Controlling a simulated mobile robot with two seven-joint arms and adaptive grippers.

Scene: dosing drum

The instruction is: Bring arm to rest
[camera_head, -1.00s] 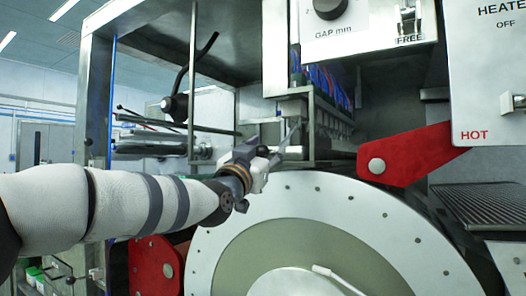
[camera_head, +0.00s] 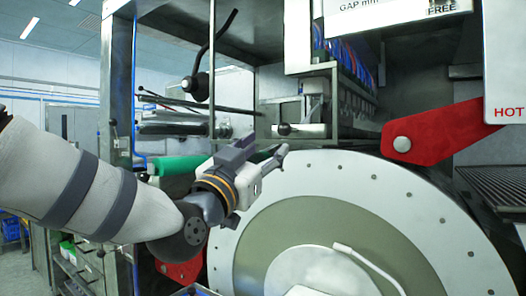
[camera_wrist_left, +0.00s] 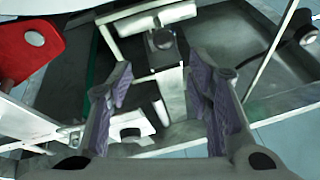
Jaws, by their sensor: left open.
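My left arm comes in from the left in the head view, in a white sleeve with dark bands. Its left gripper (camera_head: 278,160) is in front of the upper left edge of the large pale drum disc (camera_head: 415,215). In the left wrist view the two fingers of the left gripper (camera_wrist_left: 165,95) stand well apart with purple inner pads. Nothing is held between them. My right gripper is not seen in either view.
A red bracket arm (camera_head: 440,135) lies right of the disc top. A green roller (camera_head: 180,165) and a metal frame post (camera_head: 212,80) stand behind my arm. A row of blue parts (camera_head: 350,65) is above. Open floor (camera_head: 22,270) shows at lower left.

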